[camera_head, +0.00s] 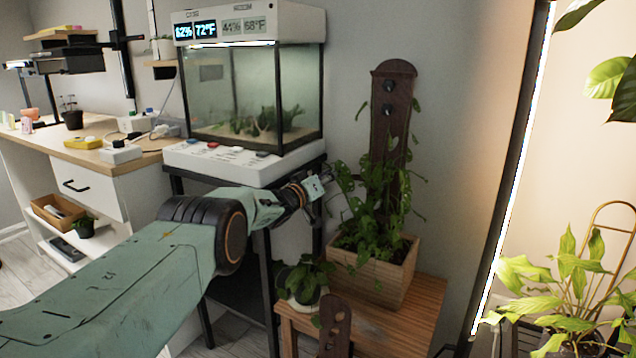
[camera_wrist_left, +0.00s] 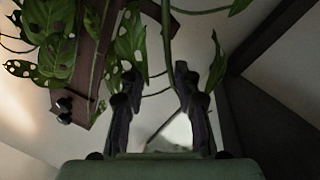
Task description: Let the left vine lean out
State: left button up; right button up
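The vine plant (camera_head: 372,215) grows in a square wooden planter (camera_head: 370,272) and climbs a dark brown board (camera_head: 392,110) with round knobs on its upper part. Leafy stems spread to both sides of the board. My left gripper (camera_head: 330,178) reaches in at the left side of the vine. In the left wrist view its two dark fingers (camera_wrist_left: 157,88) stand apart, with a thin green stem (camera_wrist_left: 168,45) running down toward the gap between them. Whether the fingers touch the stem is unclear. The board (camera_wrist_left: 85,60) and holed leaves show at upper left. My right gripper is out of view.
The planter stands on a small wooden table (camera_head: 412,318) with a small potted plant (camera_head: 306,278) at its left. A glass tank (camera_head: 255,95) on a dark stand is close behind my left arm. A brown piece with holes (camera_head: 335,325) rises in front. A bright-edged dark frame (camera_head: 510,170) is right.

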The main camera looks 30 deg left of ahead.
pick_arm(q)
jog(key=r+v, duration=0.1)
jog(key=v, duration=1)
jog(key=shift+s+f, duration=0.4)
jog(key=shift+f, duration=0.05)
dwell(0.5)
